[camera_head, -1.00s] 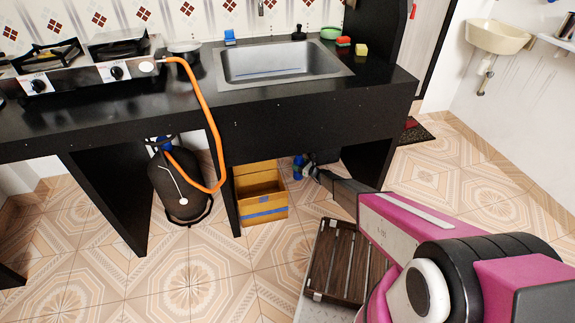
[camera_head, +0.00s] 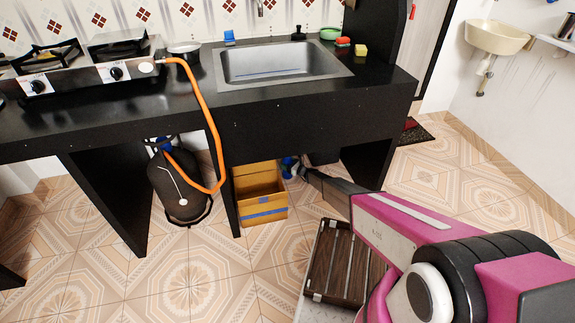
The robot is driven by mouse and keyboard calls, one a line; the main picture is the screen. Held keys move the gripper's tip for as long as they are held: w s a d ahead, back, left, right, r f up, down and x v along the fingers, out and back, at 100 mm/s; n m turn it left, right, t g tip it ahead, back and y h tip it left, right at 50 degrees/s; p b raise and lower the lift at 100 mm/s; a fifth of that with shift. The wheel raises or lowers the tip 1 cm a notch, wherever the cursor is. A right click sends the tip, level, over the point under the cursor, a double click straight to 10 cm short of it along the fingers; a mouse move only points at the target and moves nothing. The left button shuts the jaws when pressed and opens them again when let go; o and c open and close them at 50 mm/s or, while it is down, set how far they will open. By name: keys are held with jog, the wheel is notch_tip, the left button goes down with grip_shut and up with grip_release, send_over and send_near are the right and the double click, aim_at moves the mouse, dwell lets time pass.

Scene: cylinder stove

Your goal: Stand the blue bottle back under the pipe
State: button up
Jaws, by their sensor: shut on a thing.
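The blue bottle (camera_head: 287,169) is small in the view, in the shade under the sink counter, just right of the yellow box. My gripper (camera_head: 297,169) reaches in under the counter from the right and is shut on the bottle. The gripper covers part of the bottle, and its tilt and its base are too small to make out. The pipe under the sink cannot be made out behind the counter front.
The open yellow box (camera_head: 260,196) stands close left of the bottle. The black counter (camera_head: 310,120) hangs above my arm. A dark gas cylinder (camera_head: 180,187) with an orange hose stands further left. A brown slatted stool (camera_head: 340,262) is below my arm.

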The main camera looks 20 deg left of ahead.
jog(key=shift+f, duration=0.2)
jog(key=o, duration=1)
jog(key=shift+r, duration=0.1)
jog(key=shift+r, duration=0.15)
jog(key=v, duration=1.2)
